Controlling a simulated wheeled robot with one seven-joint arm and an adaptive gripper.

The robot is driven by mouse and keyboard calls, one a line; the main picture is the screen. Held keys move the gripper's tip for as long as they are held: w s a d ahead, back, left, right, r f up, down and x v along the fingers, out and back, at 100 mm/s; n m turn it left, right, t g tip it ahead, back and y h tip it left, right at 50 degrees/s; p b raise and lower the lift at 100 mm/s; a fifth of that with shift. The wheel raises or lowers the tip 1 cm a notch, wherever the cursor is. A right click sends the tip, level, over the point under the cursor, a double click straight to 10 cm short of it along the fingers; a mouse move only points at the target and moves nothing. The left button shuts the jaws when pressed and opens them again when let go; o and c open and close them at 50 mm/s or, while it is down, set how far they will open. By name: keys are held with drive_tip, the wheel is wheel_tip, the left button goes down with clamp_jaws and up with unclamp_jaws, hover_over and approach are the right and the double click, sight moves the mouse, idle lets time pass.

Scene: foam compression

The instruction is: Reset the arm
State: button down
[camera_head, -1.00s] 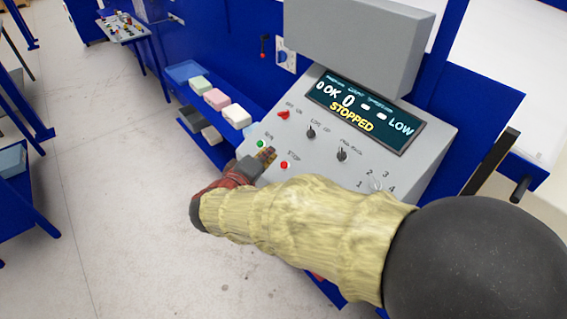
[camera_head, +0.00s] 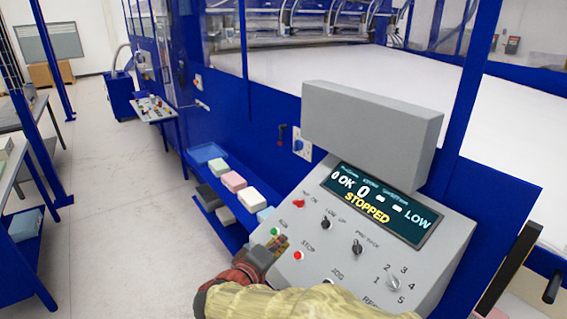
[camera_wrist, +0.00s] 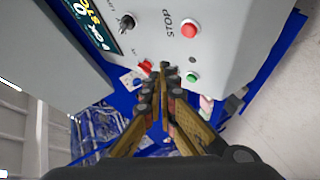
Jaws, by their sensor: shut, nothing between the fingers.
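My gripper (camera_head: 280,243) is at the left side of the grey control panel (camera_head: 420,262), close to the green RUN button (camera_head: 274,231) and above the red STOP button (camera_head: 299,255). In the wrist view my gripper (camera_wrist: 163,68) has its yellow fingers closed to a point with nothing between them. The red STOP button (camera_wrist: 190,27) and the green button (camera_wrist: 192,77) are in front of it there. Whether the fingertips touch the panel cannot be told. My arm in its yellowish sleeve fills the bottom of the head view. The display (camera_head: 375,205) reads STOPPED and LOW.
A blue shelf (camera_head: 205,153) left of the panel holds several coloured foam blocks (camera_head: 233,182). A grey box (camera_head: 372,132) stands above the display. A blue machine frame and wide white bed (camera_head: 400,85) lie behind. The floor (camera_head: 110,190) at left is clear.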

drive_tip(key=s+d+f+g+y, duration=0.1)
drive_tip(key=s+d+f+g, duration=0.35)
drive_tip(key=s, duration=0.45)
drive_tip(key=s+d+f+g+y, duration=0.1)
drive_tip(key=s+d+f+g, duration=0.35)
drive_tip(key=s, duration=0.45)
drive_tip(key=s+d+r+m+t+y, duration=0.1)
drive_tip(key=s+d+r+m+y, duration=0.3)
drive_tip(key=s+d+r+m, duration=0.4)
wheel_tip(320, 180, up, 2)
drive_tip(key=shift+s+d+r+t, duration=0.1)
drive_tip(key=shift+s+d+t, duration=0.2)
drive_tip(key=shift+s+d, duration=0.3)
drive_tip(key=c, duration=2.6)
unclamp_jaws()
